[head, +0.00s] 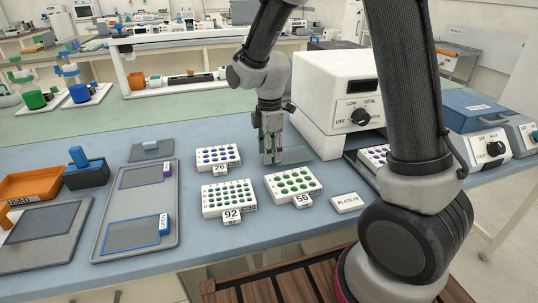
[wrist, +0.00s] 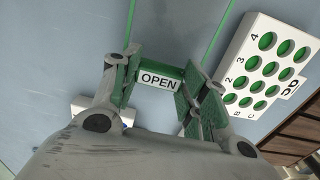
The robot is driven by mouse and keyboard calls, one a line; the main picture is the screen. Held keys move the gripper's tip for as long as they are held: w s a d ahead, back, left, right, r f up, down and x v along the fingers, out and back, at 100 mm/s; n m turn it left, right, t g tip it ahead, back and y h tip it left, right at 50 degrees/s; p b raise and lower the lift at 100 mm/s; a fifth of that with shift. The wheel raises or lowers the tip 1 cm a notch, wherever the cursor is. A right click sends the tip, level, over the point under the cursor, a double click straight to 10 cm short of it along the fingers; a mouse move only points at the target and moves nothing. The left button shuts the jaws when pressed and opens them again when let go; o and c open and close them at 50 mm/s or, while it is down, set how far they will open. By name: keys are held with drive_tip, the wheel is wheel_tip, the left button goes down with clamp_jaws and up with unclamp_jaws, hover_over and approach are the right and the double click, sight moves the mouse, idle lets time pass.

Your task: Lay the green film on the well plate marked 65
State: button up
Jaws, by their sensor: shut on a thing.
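My gripper (head: 272,155) is shut on the green tab of the green film (head: 297,155), a thin see-through sheet beside the white sealer. In the wrist view the tab (wrist: 158,77) reads "OPEN" between my fingers, and the film's green edges run upward. I cannot tell whether the film touches the bench. A white plate with green wells (head: 293,184) stands in front of it, its tag reading 56; it also shows at the right of the wrist view (wrist: 272,75). I read no tag as 65. A purple-welled plate (head: 374,156) at right is partly behind my arm, its tag hidden.
Plates tagged 92 (head: 229,196) and apparently 26 (head: 218,157) stand left of my gripper. The sealer (head: 330,90) stands behind right. A "PLATE IN" card (head: 347,203) lies front right. A tray (head: 170,215) holds purple and blue films. An orange bin (head: 30,184) is far left.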

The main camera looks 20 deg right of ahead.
drive_tip(key=shift+f, duration=0.85)
drive_tip(key=shift+f, duration=0.1)
drive_tip(key=o, duration=0.7)
